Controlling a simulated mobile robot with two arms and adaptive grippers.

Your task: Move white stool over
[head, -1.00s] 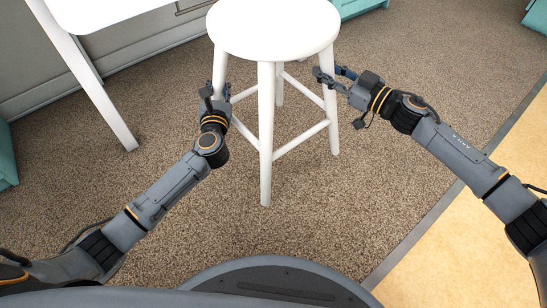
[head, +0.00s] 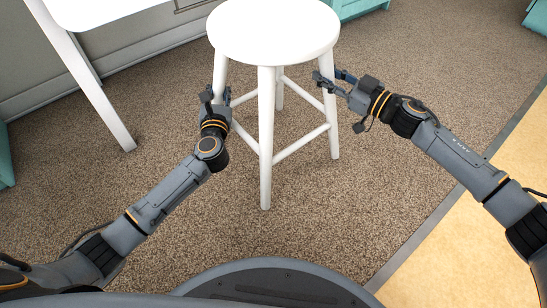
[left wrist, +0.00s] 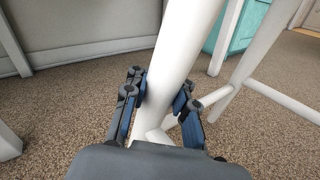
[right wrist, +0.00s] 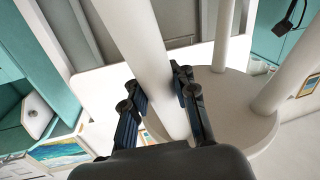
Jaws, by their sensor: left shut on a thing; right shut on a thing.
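The white stool (head: 273,32) stands upright on the carpet in the head view, with a round seat and legs joined by rungs. My left gripper (head: 219,92) is shut on the stool's left leg, below the seat. In the left wrist view that leg (left wrist: 180,60) passes between the fingers (left wrist: 160,100). My right gripper (head: 333,80) is shut on the stool's right leg. In the right wrist view that leg (right wrist: 140,45) runs between the fingers (right wrist: 160,100), with the stool's seat (right wrist: 235,105) behind it.
A white table (head: 100,8) with a slanted leg (head: 95,90) stands at the upper left, close to the stool. Teal cabinets (head: 358,7) are at the back. Open carpet (head: 440,70) lies to the right, and a tan floor area (head: 450,260) at the lower right.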

